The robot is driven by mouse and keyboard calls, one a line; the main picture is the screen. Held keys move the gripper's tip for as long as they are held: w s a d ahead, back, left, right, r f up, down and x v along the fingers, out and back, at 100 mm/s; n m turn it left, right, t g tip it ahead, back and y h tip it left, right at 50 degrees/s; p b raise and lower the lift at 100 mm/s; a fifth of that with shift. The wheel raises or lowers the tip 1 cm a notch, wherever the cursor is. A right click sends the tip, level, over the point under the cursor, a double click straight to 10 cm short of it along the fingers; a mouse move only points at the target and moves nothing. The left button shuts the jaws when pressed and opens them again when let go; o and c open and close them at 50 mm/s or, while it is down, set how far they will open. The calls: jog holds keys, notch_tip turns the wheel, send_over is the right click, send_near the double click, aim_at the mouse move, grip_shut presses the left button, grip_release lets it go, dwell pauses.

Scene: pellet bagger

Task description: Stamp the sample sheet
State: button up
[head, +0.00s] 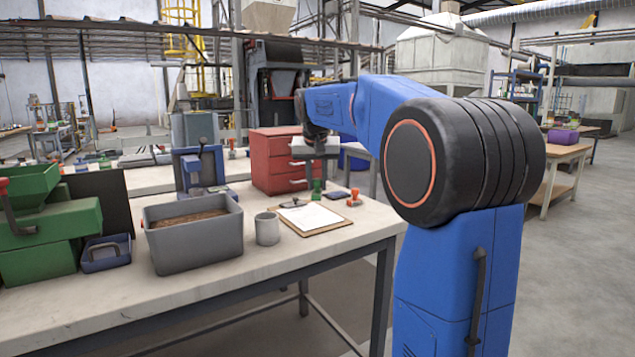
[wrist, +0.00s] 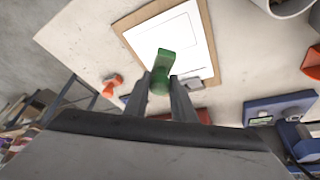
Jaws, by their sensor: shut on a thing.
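My gripper (head: 317,174) points down over the bench and is shut on a green stamp (head: 317,191). In the wrist view, the green stamp (wrist: 160,72) sits between the two fingertips (wrist: 162,86). The white sample sheet (head: 311,217) lies on a brown clipboard (head: 338,233) near the bench edge. In the wrist view, the stamp overlaps part of the sheet (wrist: 180,35). In the head view it is at the clipboard's back edge. I cannot tell whether its base touches anything. An orange stamp (head: 354,198) stands right of the green one.
A dark pad (head: 335,194) lies between the stamps. A grey cup (head: 267,229) and a grey bin (head: 193,243) stand left of the clipboard. A red drawer cabinet (head: 270,163) and a blue device (head: 197,168) stand behind. The front bench strip is clear.

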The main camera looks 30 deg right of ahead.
aim_at(316, 194)
jog(key=shift+s+a+f, duration=0.1)
jog(key=shift+a+f, duration=0.05)
jog(key=shift+f, duration=2.85)
jog(key=shift+f, duration=0.55)
jog(key=shift+c, duration=0.2)
jog(key=shift+r, duration=0.1)
jog(key=shift+r, duration=3.45)
